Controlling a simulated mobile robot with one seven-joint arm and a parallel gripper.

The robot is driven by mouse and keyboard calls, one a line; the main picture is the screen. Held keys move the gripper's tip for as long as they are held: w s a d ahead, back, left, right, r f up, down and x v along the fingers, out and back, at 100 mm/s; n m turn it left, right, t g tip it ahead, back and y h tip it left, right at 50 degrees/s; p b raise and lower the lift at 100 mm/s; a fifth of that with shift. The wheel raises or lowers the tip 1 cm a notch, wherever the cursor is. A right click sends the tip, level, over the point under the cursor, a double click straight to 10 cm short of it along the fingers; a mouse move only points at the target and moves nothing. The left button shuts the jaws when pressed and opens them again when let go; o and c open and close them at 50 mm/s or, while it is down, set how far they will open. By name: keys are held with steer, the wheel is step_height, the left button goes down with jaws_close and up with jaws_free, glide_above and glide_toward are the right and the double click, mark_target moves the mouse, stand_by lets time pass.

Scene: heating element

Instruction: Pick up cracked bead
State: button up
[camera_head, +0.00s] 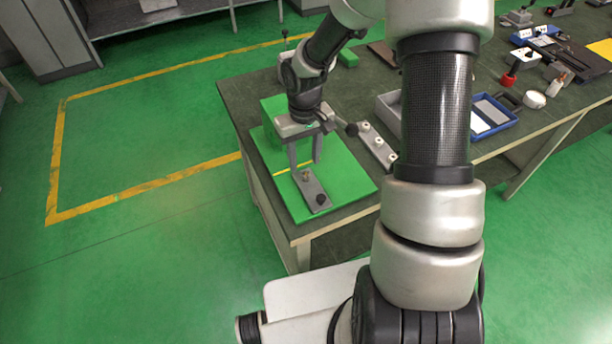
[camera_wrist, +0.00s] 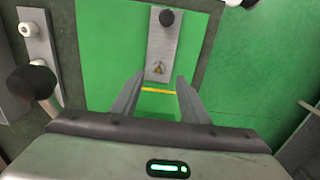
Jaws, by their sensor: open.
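A grey metal plate (camera_head: 312,188) lies on a green mat (camera_head: 345,184) at the table corner. A small brownish piece (camera_head: 305,176), possibly the cracked bead, sits on the plate's near-gripper end. In the wrist view this piece (camera_wrist: 158,69) looks pointed, and I cannot make out a crack. A black knob (camera_wrist: 166,17) stands at the plate's other end. My gripper (camera_head: 305,164) points down over the mat, open and empty. In the wrist view my gripper (camera_wrist: 160,77) has its fingertips on either side of the line to the piece, apart from it.
A grey strip with several white round pieces (camera_head: 378,144) lies right of the mat. A grey box (camera_head: 388,108) and blue tray (camera_head: 494,116) stand farther right. A black ball-ended part (camera_wrist: 38,82) is left of my gripper. The table edge is close by.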

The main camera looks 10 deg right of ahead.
mark_target(306, 172)
step_height(306, 172, down, 5)
steer(key=shift+s+d+r, duration=0.1)
steer(key=shift+d, duration=0.05)
jaws_close()
